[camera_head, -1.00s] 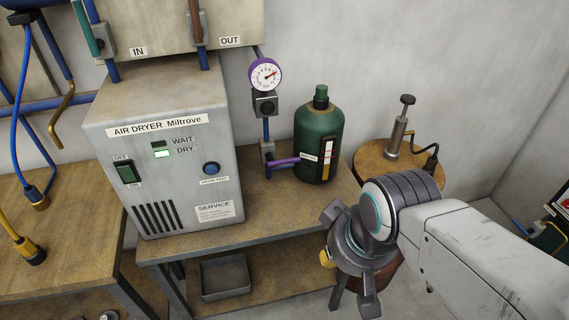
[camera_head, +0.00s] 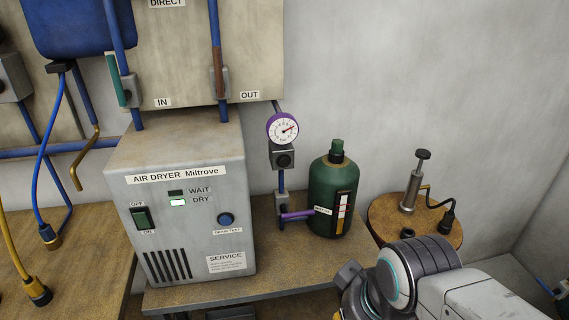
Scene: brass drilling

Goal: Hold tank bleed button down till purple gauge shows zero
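The purple-rimmed gauge (camera_head: 282,128) is on the pipe right of the air dryer; its red needle points up and right, and its numbers are too small to read. A grey box with a dark round button (camera_head: 284,160) is right below it. No label naming it as the tank bleed is readable. My gripper (camera_head: 345,296) is at the bottom edge, low and to the right of the gauge and button, apart from both. One finger sticks out to the upper left, spread as before; the rest is cut off. Nothing shows in its grasp.
The air dryer (camera_head: 180,205) has a lit DRY lamp and a blue drain test button (camera_head: 225,220). A hand pump (camera_head: 411,185) stands on a round stool.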

